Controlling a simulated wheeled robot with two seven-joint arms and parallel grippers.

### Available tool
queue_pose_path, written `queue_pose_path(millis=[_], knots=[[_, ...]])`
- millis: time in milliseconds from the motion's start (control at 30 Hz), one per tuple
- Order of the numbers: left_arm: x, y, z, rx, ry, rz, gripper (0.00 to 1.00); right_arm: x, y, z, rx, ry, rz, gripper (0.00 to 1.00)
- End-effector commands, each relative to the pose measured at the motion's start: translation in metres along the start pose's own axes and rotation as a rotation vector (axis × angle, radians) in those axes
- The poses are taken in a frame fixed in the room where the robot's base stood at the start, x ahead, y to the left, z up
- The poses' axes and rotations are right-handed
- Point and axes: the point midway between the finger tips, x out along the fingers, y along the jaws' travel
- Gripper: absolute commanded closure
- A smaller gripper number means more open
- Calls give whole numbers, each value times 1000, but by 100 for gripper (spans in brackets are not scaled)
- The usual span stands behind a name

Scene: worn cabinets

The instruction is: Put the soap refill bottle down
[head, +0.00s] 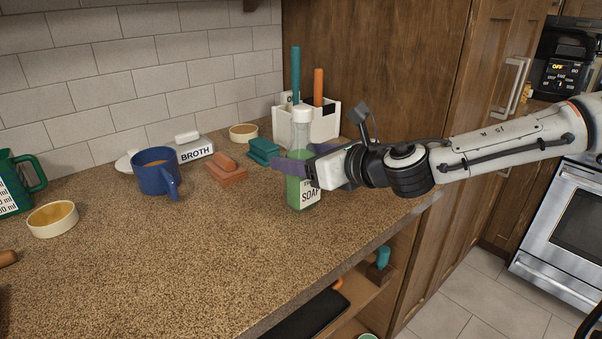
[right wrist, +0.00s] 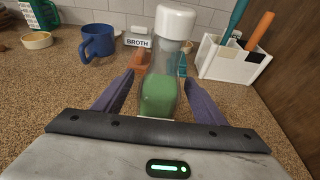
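The soap refill bottle (head: 302,192) is clear with green liquid, a white cap and a SOAP label. It stands upright on the speckled counter (head: 190,255), near its right end. It also shows in the right wrist view (right wrist: 158,95), between the purple fingers. My right gripper (head: 290,165) comes in from the right with its fingers on either side of the bottle. In the right wrist view (right wrist: 160,85) narrow gaps show between the bottle and both fingers, so the gripper looks open. The bottle's base is hidden there. My left gripper is not in view.
A white caddy (head: 325,125) with teal and orange handles stands close behind the bottle. A teal block (head: 263,150), an orange-brown brush (head: 227,172), a BROTH box (head: 195,150) and a blue mug (head: 155,170) lie left. The front-middle counter is clear. A wooden cabinet is behind.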

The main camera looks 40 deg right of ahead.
Motion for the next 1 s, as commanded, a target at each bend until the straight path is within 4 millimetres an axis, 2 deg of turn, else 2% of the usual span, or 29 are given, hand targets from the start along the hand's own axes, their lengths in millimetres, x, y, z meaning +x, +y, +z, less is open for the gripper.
queue_pose_path(millis=[33,300,333,667,1000], knots=[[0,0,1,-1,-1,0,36,0,0,0,0,0,0,44],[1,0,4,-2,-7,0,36,0,0,2,-2,-4,0,90],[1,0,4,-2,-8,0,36,0,0,2,-2,-4,0,93],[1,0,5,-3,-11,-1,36,-1,0,4,-2,-4,0,93],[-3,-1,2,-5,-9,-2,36,-5,0,19,-3,-5,0,93]])
